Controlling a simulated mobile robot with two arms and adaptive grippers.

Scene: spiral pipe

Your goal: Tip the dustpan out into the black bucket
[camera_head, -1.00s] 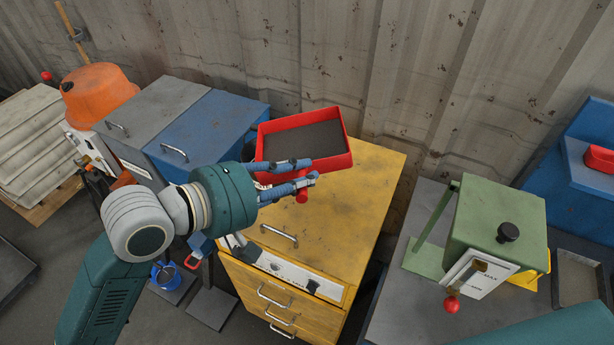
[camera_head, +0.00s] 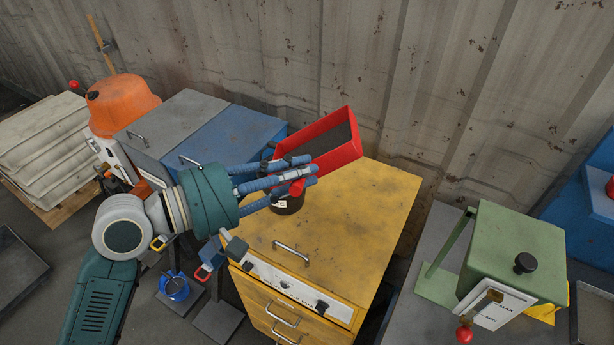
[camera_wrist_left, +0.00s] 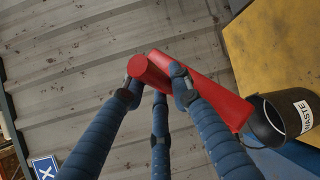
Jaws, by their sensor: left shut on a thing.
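The red dustpan (camera_head: 357,150) is in the air over the far part of the yellow cabinet, tilted toward the right, with dark grey material (camera_head: 318,145) in it. My left gripper (camera_head: 296,182) is shut on its red handle; the handle's end shows between the fingers in the left wrist view (camera_wrist_left: 150,72). The black bucket (camera_head: 291,207) stands on the yellow cabinet, below the dustpan and fingers, mostly hidden by them. In the left wrist view the bucket (camera_wrist_left: 266,124), with a white WASTE label, is beside the dustpan's far end. My right gripper is out of view.
The yellow cabinet top (camera_head: 350,225) is otherwise clear. A green machine (camera_head: 515,250) is on a grey bench at right. A corrugated wall (camera_head: 400,80) closes the back.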

